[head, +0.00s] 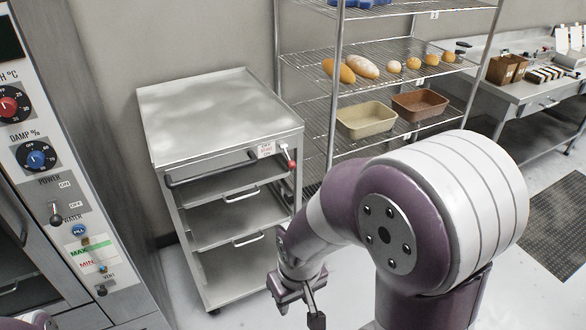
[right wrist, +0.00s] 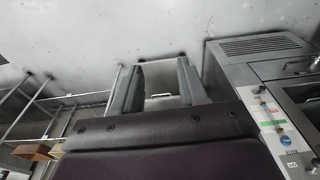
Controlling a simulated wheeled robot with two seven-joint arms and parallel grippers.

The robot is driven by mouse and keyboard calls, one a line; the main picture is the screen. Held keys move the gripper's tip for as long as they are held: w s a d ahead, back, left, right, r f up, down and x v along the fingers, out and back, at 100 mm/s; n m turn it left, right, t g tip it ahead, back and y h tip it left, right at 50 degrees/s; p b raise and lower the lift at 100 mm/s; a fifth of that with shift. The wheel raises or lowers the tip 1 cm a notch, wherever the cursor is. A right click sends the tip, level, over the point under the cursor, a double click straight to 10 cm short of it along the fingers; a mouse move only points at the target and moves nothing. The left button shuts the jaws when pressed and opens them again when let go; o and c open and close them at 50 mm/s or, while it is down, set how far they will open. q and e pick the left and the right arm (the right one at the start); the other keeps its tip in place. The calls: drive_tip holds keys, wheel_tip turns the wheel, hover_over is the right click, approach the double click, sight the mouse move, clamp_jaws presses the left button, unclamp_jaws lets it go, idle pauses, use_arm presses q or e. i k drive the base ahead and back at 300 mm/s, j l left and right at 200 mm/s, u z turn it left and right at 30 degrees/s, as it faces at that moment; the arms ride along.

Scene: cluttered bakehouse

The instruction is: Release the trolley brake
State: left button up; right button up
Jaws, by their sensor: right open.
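The steel trolley (head: 218,112) stands at centre left in the head view, with a flat top and open shelves below. Its brake lever (head: 288,155), with a red knob (head: 291,165), is at the top right corner of its front, beside a small white label (head: 266,149). My right gripper (head: 298,306) is open and empty, low in front of the trolley's right side and apart from the lever. In the right wrist view its two fingers (right wrist: 160,82) stand apart with nothing gripped; I cannot make out the lever there. My left gripper is not in view.
An oven panel (head: 50,165) with knobs stands close on the left. A wire rack (head: 400,62) with bread and two tins is behind on the right. A steel bench (head: 540,88) stands at far right. Floor is free between trolley and dark mat (head: 556,220), partly behind my right arm.

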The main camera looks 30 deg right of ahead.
sight(292, 164)
drive_tip(key=i+l+u, duration=0.15)
drive_tip(key=l+u, duration=0.25)
drive_tip(key=l, duration=0.65)
drive_tip(key=l+u, duration=0.35)
drive_tip(key=l, duration=0.65)
drive_tip(key=k+l+u, duration=0.15)
drive_tip(key=l+u, duration=0.25)
drive_tip(key=l, duration=0.65)
